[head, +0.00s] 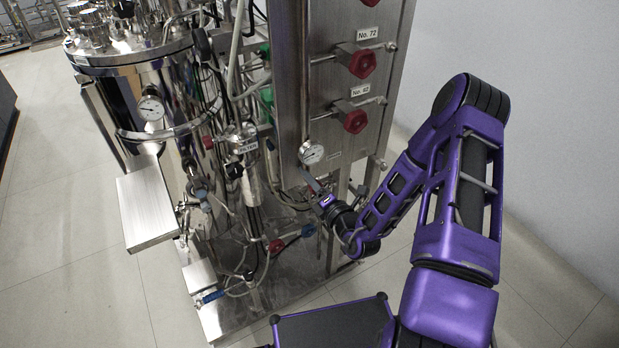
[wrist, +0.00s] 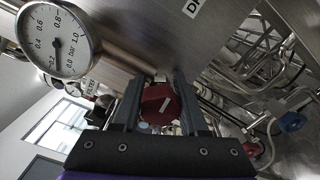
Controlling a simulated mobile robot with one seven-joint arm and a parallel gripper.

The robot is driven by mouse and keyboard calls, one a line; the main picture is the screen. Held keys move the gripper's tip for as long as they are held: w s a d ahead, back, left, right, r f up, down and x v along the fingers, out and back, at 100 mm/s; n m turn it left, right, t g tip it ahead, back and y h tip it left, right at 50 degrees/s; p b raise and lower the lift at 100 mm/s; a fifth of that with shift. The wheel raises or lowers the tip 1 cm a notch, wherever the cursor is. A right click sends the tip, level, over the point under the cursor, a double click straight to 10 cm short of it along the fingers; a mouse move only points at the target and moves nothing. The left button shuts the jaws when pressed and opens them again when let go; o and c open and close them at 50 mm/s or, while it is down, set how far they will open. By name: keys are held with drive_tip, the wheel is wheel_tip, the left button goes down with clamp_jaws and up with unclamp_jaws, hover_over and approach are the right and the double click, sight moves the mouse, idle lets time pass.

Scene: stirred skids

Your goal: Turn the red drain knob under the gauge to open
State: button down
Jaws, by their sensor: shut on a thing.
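The red drain knob (wrist: 160,104) sits between the two fingers of my gripper (wrist: 158,92) in the wrist view, with a pale bar mark on its face. My gripper is shut on it. The pressure gauge (wrist: 56,42) is at the upper left there, beside the steel panel. In the head view the gauge (head: 311,152) is low on the panel, and my gripper (head: 314,187) is just below it. The drain knob is hidden by my gripper in that view. How far the knob is turned is hard to tell.
Two other red knobs, the upper (head: 363,63) and the lower (head: 355,121), stick out from the steel panel (head: 318,90) above my gripper. A blue knob (head: 307,230), a red handle (head: 275,246) and hoses are below. A steel vessel (head: 150,80) stands left. The floor at right is clear.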

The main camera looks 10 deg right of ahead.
drive_tip(key=n+p, duration=0.1)
drive_tip(key=n, duration=0.9)
drive_tip(key=shift+n, duration=0.4)
drive_tip(key=n, duration=0.4)
drive_tip(key=n+b, duration=0.1)
drive_tip(key=n, duration=0.4)
drive_tip(key=shift+n, duration=0.3)
drive_tip(key=shift+b, duration=0.3)
drive_tip(key=shift+c, duration=2.2)
unclamp_jaws()
drive_tip(key=shift+s, duration=0.1)
drive_tip(key=b+v, duration=0.1)
drive_tip(key=v, duration=1.6)
drive_tip(key=shift+s, duration=0.15)
